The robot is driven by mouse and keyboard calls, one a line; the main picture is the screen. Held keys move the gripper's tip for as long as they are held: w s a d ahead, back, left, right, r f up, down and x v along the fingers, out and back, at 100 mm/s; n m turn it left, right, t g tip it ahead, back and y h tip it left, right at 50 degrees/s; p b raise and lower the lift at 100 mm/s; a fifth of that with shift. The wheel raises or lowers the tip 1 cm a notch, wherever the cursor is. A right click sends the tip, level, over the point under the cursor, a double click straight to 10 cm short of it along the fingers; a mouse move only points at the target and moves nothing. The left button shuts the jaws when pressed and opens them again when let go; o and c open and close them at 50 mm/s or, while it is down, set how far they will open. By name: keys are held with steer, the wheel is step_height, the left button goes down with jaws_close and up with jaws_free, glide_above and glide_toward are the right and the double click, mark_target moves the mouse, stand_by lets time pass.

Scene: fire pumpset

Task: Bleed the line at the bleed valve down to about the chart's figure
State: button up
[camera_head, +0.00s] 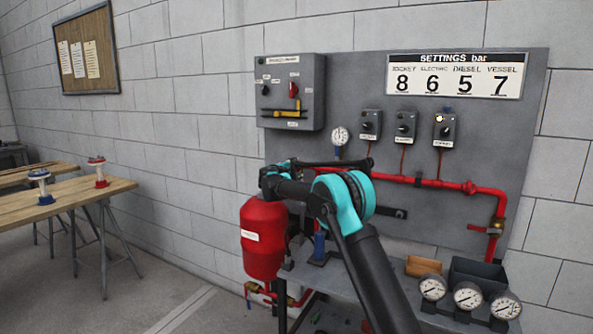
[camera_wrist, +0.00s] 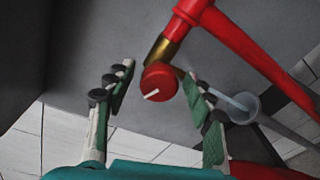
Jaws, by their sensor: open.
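A round red knob (camera_wrist: 159,81) with a white mark sits on a brass fitting (camera_wrist: 164,46) at the end of a red pipe (camera_wrist: 196,12) in the wrist view; it looks like the bleed valve. My gripper (camera_wrist: 160,76) is open, its fingers on either side of the knob, with gaps showing. In the head view my arm hides the knob. The settings chart (camera_head: 454,75) reads jockey 8, electric 6, diesel 5, vessel 7 bar. A round gauge (camera_head: 340,135) is on the panel; its needle is too small to read.
A clear cup (camera_wrist: 243,106) is close beside the right finger. Several switch boxes, including one (camera_head: 405,126), are on the panel. Loose gauges (camera_head: 467,296) and bins (camera_head: 478,274) are on the bench at right.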

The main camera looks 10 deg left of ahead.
steer(key=v, duration=1.2)
steer(key=s+d+f+m+g+h, duration=0.1)
steer(key=s+d+f+m+g, duration=0.1)
steer(key=d, duration=0.6)
steer(key=s+d+f+m+g, duration=0.1)
steer(key=s+d+m, duration=0.15)
steer(key=d, duration=0.65)
steer(key=s+d+f+m+g, duration=0.2)
steer(key=s+d+f, duration=0.2)
steer(key=s+d, duration=0.35)
steer(key=s+d+f+m+g, duration=0.35)
steer(key=s+d, duration=0.25)
steer(key=d, duration=0.2)
steer(key=s+d+f+m+g+y, duration=0.1)
steer(key=s+f, duration=0.5)
steer(key=s, duration=0.6)
steer(key=s+d+f+m+g+y, duration=0.1)
steer(key=s+d+f+m+y, duration=0.2)
steer(key=s, duration=0.8)
steer(key=s+d+f+m+g+y, duration=0.1)
steer(key=s+d+f+m, duration=0.3)
steer(key=s+f, duration=0.4)
steer(key=s+y, duration=0.1)
steer(key=s, duration=0.3)
steer(key=shift+s+f, duration=0.3)
steer(key=shift+g, duration=0.25)
